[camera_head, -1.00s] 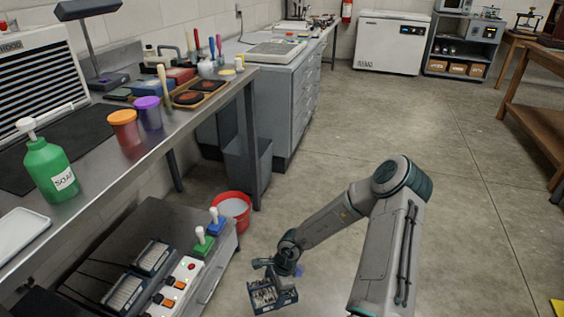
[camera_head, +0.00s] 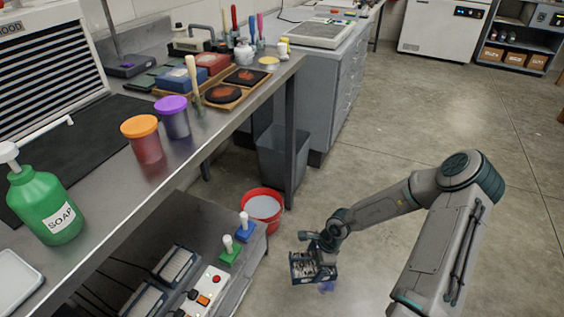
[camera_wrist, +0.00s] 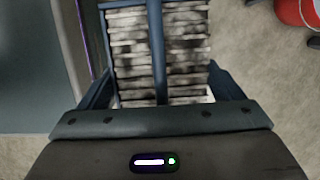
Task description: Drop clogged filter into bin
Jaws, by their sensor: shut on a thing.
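My gripper (camera_head: 320,246) is shut on the clogged filter (camera_head: 303,272), a dark-framed block with dirty, blotched pleats. It hangs over open floor, apart from everything around it. In the wrist view the filter's grey-smeared pleats (camera_wrist: 185,62) lie between the fingers of my gripper (camera_wrist: 168,88), with a blue bar across them. A grey, open-topped bin (camera_head: 284,158) stands on the floor beside the bench leg, behind and to the left of my gripper. Its inside is mostly hidden.
A red bucket (camera_head: 275,224) with pale contents stands between the bin and my gripper. A low unit with paler filters (camera_head: 175,264), green and blue handled blocks and a switch panel (camera_head: 205,290) is at lower left. The steel bench (camera_head: 214,128) overhangs it.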

